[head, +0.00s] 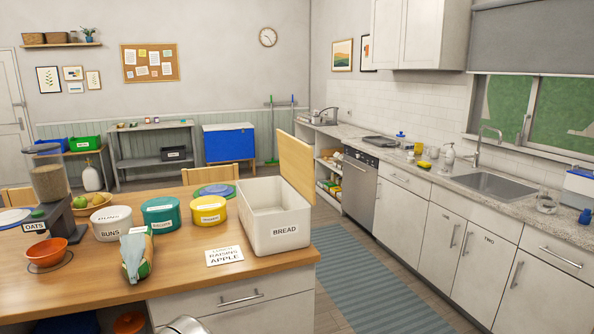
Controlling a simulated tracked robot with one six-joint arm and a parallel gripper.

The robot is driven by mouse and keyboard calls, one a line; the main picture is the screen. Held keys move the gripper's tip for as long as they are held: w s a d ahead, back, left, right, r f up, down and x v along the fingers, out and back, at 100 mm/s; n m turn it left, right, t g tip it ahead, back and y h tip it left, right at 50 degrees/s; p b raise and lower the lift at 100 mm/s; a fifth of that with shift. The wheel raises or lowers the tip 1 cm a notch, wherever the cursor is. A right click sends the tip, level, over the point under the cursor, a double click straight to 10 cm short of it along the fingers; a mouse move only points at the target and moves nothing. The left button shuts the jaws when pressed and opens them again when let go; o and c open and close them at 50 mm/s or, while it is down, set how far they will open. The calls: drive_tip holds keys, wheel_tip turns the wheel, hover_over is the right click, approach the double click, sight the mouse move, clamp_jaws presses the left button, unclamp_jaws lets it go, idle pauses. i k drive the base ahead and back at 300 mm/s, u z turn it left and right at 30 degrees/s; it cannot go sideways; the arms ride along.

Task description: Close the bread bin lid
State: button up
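The bread bin (262,238) is a white open-topped box labelled BREAD. It stands near the right end of the wooden counter. Its lid (296,163) is a light wooden panel standing up, tilted, at the bin's far right side, so the bin is open. The inside of the bin looks empty where it shows. My gripper is not in view.
Left of the bin are a yellow tin (208,210), a teal tin (160,213), a white tin (112,223) and a bag (135,258). A card (224,255) lies in front. A striped rug (370,285) covers the aisle on the right.

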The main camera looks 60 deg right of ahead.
sight(295, 155)
drive_tip(key=u, duration=2.4)
drive_tip(key=k, duration=2.75)
